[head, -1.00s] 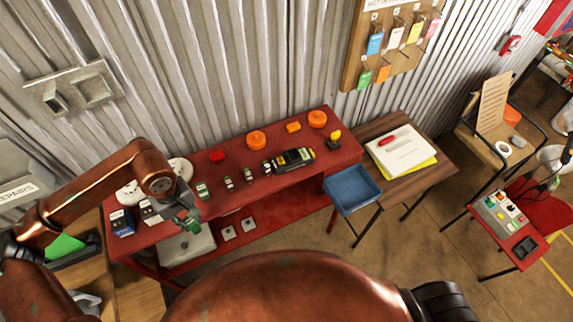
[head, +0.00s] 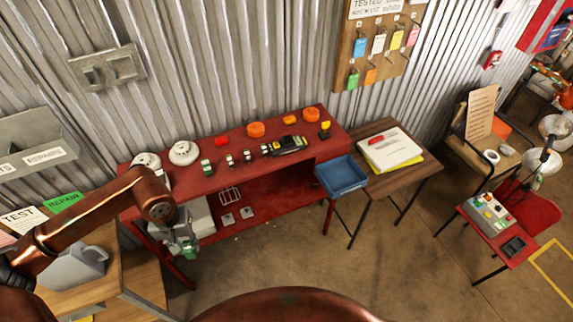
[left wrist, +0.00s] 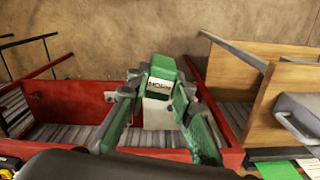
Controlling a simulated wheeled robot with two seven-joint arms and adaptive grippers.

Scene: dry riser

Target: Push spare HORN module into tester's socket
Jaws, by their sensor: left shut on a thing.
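My left gripper (head: 186,240) is in front of the red bench's left end. It is shut on a green and white module (left wrist: 158,88), whose label appears to read HORN, held between the green fingers in the left wrist view. In the head view the module is small and partly hidden by the gripper. A grey panel with coloured buttons (head: 491,212), which looks like the tester, sits on a red stand at the far right, well away from the gripper. A dark block (head: 514,246) is beside it; I cannot make out the socket. My right gripper is out of view.
The red bench (head: 330,144) carries several small modules and orange and red parts. A blue tray (head: 341,174) and a wooden table (head: 416,170) with papers stand to its right. A wooden shelf unit (head: 110,270) is at lower left. Concrete floor (head: 310,235) in front is clear.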

